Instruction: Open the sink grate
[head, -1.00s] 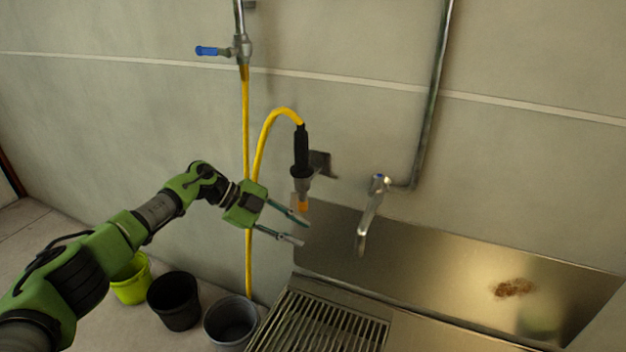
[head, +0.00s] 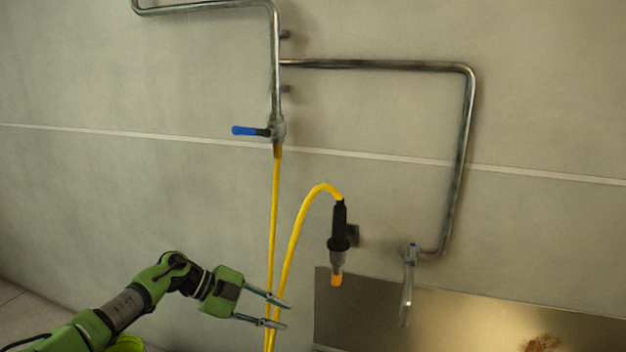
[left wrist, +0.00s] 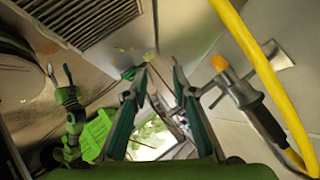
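The sink grate (left wrist: 85,18) shows as dark parallel slats at the top left of the left wrist view. It is out of the head view now. My left gripper (head: 286,315) is open and empty in front of the wall, by the yellow hose and left of the steel backsplash (head: 400,315). In the left wrist view its two fingers (left wrist: 162,62) are apart with nothing between them, and the grate lies off to their upper left. My right gripper (left wrist: 60,72) shows small at the left of that view, its fingers apart. It is not in the head view.
A spray nozzle (head: 339,235) on a yellow hose (head: 275,210) hangs on the wall, close to my left gripper. A tap (head: 407,285) is right of it. A blue-handled valve (head: 250,131) and metal pipes run above.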

